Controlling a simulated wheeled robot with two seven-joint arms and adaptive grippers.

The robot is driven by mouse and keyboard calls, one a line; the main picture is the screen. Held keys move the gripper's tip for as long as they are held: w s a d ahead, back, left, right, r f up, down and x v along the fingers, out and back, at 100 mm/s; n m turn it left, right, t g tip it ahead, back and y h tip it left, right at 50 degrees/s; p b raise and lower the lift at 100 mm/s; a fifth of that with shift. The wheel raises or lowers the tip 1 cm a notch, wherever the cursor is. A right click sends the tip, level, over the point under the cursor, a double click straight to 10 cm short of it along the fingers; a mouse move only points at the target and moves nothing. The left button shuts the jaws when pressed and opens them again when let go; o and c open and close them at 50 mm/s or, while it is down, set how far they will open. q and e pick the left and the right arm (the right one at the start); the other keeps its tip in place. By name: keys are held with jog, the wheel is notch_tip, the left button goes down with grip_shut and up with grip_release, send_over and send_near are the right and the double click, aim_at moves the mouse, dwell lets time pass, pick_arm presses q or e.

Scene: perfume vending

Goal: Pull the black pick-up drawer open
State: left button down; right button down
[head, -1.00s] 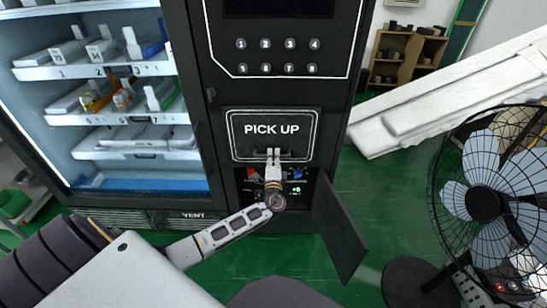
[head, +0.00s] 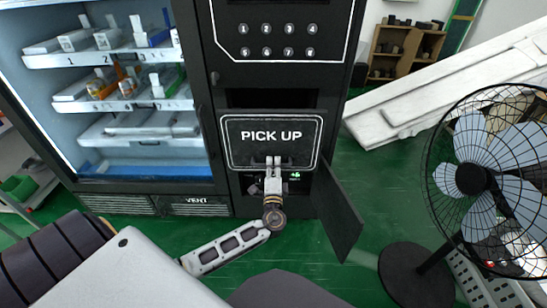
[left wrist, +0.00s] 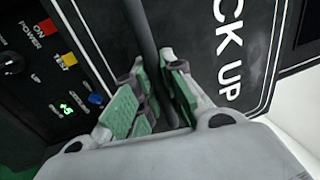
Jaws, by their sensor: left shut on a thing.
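The black pick-up drawer (head: 240,127), marked PICK UP, sits in the front of the black vending machine and stands partly out, with a dark gap (head: 270,98) above its front. My left gripper (head: 274,166) is at the lower middle of the drawer front. In the left wrist view its green-padded fingers (left wrist: 158,95) are shut around a black bar, the drawer handle (left wrist: 143,35). The drawer lettering shows beside it there. How deep the drawer is out is hard to tell. My right gripper is not in view.
A small black door (head: 334,212) hangs open at the lower right of the drawer. A control panel with buttons (left wrist: 70,75) lies below the drawer. A black fan (head: 472,180) stands at the right, near white boards (head: 430,95). Lit product shelves (head: 150,105) are at the left.

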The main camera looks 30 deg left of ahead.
pick_arm(q)
jog(key=r+v, duration=0.1)
jog(key=v, duration=0.7)
jog(key=shift+s+r, duration=0.25)
jog(key=shift+s, duration=0.05)
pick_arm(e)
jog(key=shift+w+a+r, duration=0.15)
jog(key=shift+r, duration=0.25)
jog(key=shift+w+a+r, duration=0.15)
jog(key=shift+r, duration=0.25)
pick_arm(q)
jog(key=shift+d, duration=0.1)
jog(key=c, duration=1.5)
grip_release()
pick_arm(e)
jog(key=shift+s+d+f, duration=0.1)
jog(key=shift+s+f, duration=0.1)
